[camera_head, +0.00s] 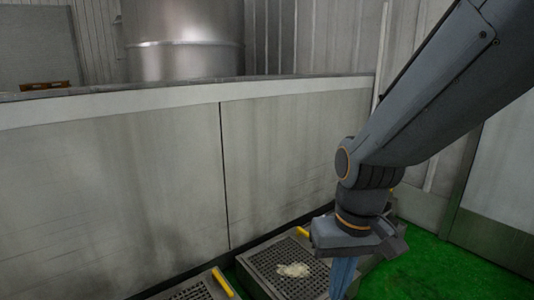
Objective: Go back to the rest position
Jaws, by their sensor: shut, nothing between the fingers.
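My arm reaches in from the upper right and bends down at the wrist. My gripper (343,280) points downward at the lower middle-right, with its blue fingers together and nothing between them. The fingertips run to the bottom edge of the picture. The gripper is in front of a dark perforated tray (262,262) with a raised edge. A pale, lumpy piece (293,270) lies on this tray, to the left of the fingers and apart from them in the picture.
A second perforated tray (190,292) with a yellow handle (223,282) is cut off at the bottom. Another yellow handle (302,232) is on the first tray. A long grey metal wall (110,180) stands behind. A steel drum (182,40) rises beyond it. Green floor (430,265) is clear at right.

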